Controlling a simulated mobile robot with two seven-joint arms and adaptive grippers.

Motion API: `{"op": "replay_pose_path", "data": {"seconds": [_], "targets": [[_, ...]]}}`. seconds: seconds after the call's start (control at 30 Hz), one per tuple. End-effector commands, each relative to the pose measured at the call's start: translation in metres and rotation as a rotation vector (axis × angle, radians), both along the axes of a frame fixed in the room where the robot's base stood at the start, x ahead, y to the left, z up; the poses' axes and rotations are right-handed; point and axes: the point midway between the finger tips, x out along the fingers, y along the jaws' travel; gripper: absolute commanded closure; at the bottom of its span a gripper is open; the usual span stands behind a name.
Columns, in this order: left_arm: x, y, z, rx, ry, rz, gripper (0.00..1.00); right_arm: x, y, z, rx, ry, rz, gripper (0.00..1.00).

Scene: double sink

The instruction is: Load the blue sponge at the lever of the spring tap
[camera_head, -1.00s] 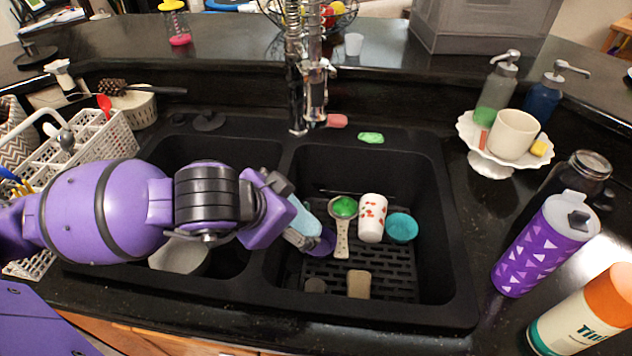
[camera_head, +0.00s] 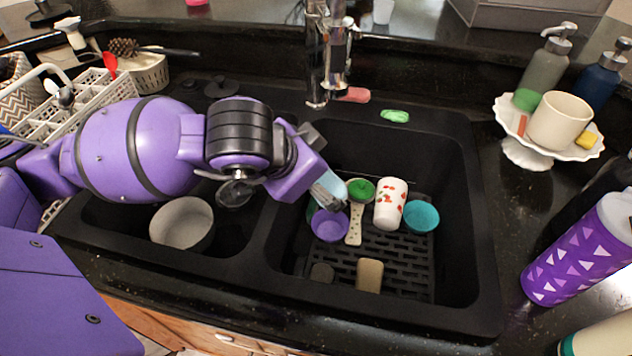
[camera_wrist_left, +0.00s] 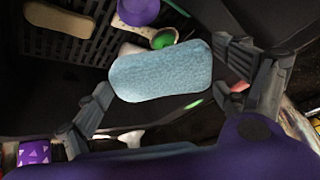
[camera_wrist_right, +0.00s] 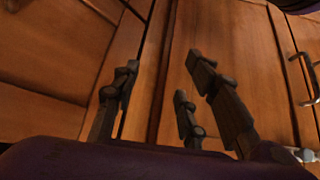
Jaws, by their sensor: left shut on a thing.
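The blue sponge (camera_head: 328,190) is held by my left gripper (camera_head: 322,185) above the right basin, in front of the spring tap. In the left wrist view the light-blue sponge (camera_wrist_left: 160,72) lies between the two spread fingers, its broad face to the camera. The spring tap (camera_head: 328,60) stands upright at the back, between the basins; its top is cut off by the frame edge. I cannot make out its lever clearly. My right gripper (camera_wrist_right: 160,85) is open and empty in front of wooden cabinet doors.
The right basin holds a purple cup (camera_head: 330,226), a white patterned cup (camera_head: 390,205), a teal bowl (camera_head: 421,216) and a tan sponge (camera_head: 369,275). Pink (camera_head: 354,95) and green (camera_head: 395,116) pieces lie on the back ledge. A grey bowl (camera_head: 183,223) sits in the left basin.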

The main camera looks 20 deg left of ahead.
Motion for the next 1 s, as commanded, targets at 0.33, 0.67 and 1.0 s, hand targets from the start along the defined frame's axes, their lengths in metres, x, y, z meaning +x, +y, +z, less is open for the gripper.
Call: {"op": "replay_pose_path", "data": {"seconds": [0.33, 0.67, 1.0], "targets": [[0.008, -0.002, -0.004, 0.001, -0.003, -0.001, 0.3, -0.004, 0.004, -0.032, 0.002, 0.014, 0.008, 0.6], [0.013, -0.003, 0.004, 0.002, -0.023, -0.004, 0.3, -0.004, 0.006, -0.058, 0.002, 0.025, 0.017, 0.6], [0.04, -0.008, 0.003, 0.002, -0.026, -0.003, 0.3, -0.005, 0.009, -0.073, 0.005, 0.035, 0.02, 0.6]]}}
